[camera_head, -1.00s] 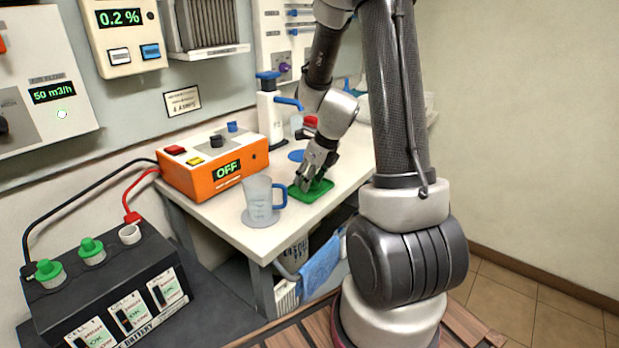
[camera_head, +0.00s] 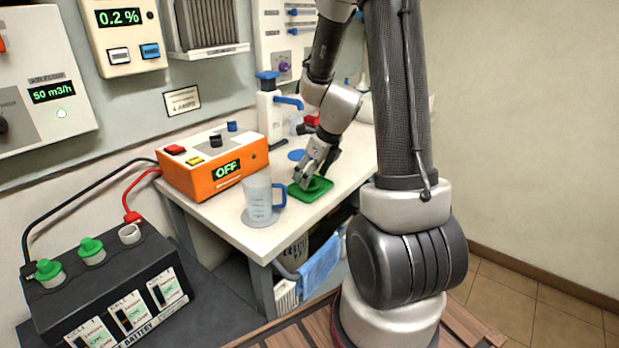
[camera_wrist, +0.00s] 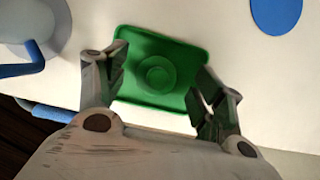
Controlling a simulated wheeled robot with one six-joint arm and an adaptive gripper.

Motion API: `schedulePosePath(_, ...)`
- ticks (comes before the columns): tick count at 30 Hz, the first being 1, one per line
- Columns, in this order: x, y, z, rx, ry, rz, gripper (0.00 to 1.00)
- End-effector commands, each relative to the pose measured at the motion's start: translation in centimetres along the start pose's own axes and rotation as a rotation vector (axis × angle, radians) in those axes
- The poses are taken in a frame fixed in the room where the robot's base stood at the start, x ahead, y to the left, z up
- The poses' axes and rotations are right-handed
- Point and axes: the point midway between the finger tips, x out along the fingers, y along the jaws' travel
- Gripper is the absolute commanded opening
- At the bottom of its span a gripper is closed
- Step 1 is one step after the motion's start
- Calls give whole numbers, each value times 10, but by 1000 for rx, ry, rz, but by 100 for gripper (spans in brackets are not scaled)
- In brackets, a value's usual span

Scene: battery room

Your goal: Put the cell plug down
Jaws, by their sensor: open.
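The green cell plug (camera_wrist: 157,75) stands on a green tray (camera_wrist: 190,46) in the wrist view. In the head view the tray (camera_head: 298,194) lies on the white bench, and the plug (camera_head: 318,184) shows partly behind my fingers. My gripper (camera_wrist: 160,88) is open, with one finger on each side of the plug and a gap to both. It also shows just above the tray in the head view (camera_head: 316,172). The black battery (camera_head: 110,290) at lower left has two green plugs in its necks and one open white neck (camera_head: 130,234).
A clear jug (camera_head: 257,198) with a blue handle stands on a grey disc left of the tray. An orange charger (camera_head: 205,165) reading OFF and a white dispenser (camera_head: 272,115) stand behind. A blue disc (camera_head: 297,155) lies on the bench (camera_head: 235,228). A blue cloth (camera_head: 320,265) hangs below.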

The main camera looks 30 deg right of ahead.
Motion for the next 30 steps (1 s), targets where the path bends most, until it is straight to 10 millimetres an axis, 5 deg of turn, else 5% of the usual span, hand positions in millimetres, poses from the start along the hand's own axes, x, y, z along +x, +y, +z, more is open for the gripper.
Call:
schedulePosePath(9,-72,0,0,-2,-3,-3,68)
schedulePosePath(19,-113,8,0,-112,-1,-1,68)
schedulePosePath(23,-145,37,-4,-532,2,-2,68)
schedulePosePath(30,-219,101,-48,-1746,56,-11,68)
